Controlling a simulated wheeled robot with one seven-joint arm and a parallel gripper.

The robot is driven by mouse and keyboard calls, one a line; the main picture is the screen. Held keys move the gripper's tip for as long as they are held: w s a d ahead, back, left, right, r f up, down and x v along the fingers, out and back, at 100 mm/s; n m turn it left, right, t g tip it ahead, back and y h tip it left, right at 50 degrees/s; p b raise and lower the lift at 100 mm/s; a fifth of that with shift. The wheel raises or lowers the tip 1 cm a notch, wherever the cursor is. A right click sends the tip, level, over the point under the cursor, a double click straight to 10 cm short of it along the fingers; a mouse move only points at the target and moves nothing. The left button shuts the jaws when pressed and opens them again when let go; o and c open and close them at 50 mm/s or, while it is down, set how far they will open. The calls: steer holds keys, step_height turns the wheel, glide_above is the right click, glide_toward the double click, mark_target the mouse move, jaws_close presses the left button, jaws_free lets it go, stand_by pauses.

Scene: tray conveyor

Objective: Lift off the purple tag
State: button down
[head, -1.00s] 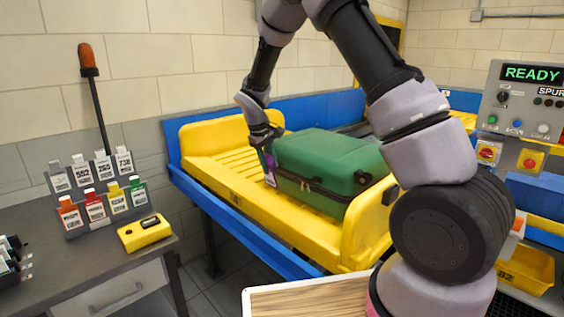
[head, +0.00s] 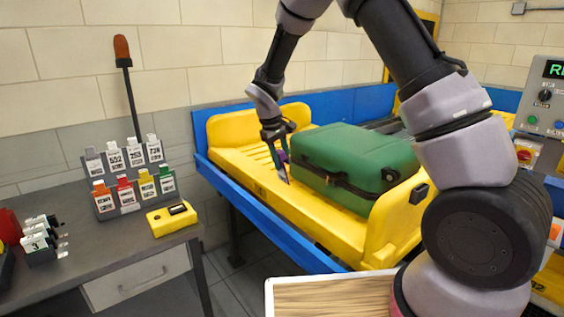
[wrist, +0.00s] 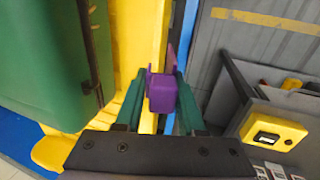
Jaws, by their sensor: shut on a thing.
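A green suitcase (head: 352,165) lies on the yellow tray (head: 250,172) of the conveyor; its side also fills the left of the wrist view (wrist: 45,60). My gripper (wrist: 161,88) is shut on the purple tag (wrist: 162,93), which sits between its two green fingers. In the head view the tag (head: 283,157) is a small purple patch at my fingertips, just left of the suitcase's end. In the wrist view a gap with yellow tray shows between tag and suitcase. The tag's far side is hidden.
A grey desk (head: 100,262) stands at left with a rack of coloured tags (head: 128,185), a yellow device (head: 171,219) and black holders (head: 40,240). A blue rail (head: 262,225) edges the conveyor. A wooden-topped surface (head: 335,298) is at front centre.

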steer(key=shift+r, duration=3)
